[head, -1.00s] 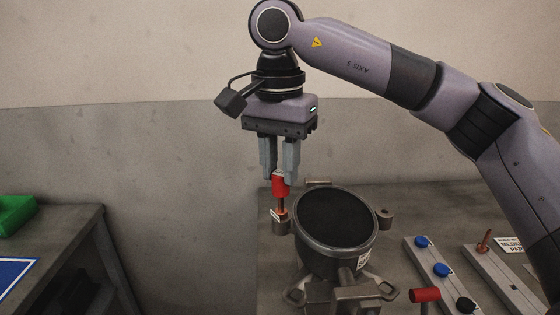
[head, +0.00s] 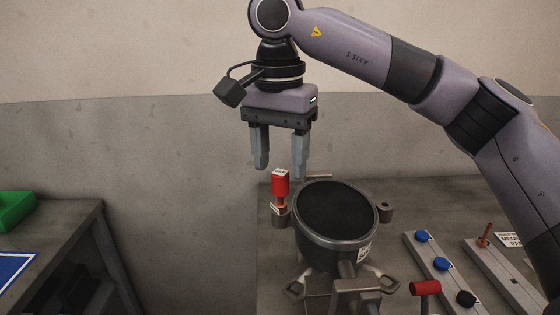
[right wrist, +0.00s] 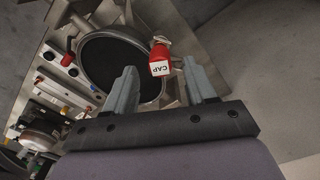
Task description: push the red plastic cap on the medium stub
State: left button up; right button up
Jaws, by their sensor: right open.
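The red plastic cap (head: 281,184) stands upright on the copper-coloured stub (head: 280,206) at the left side of the dark round compressor (head: 337,215). A sliver of copper shows below the cap, and a small tag hangs by it. How far down the cap sits I cannot tell. My right gripper (head: 280,172) is open and empty, with its fingers spread apart just above and behind the cap. In the right wrist view, the cap (right wrist: 160,60) shows its white "CAP" label, between the open fingertips and clear of them. My left gripper is not in view.
A rail with blue and black caps (head: 441,264) lies right of the compressor. Beside it is a block with a copper stub (head: 485,236). A red-topped handle (head: 425,288) stands in front. A green bin (head: 14,210) sits on the separate left table.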

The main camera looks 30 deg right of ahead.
aim_at(280, 173)
notch_tip(280, 173, up, 6)
jog(key=shift+s+a+r+p, duration=0.1)
jog(key=shift+p, duration=0.55)
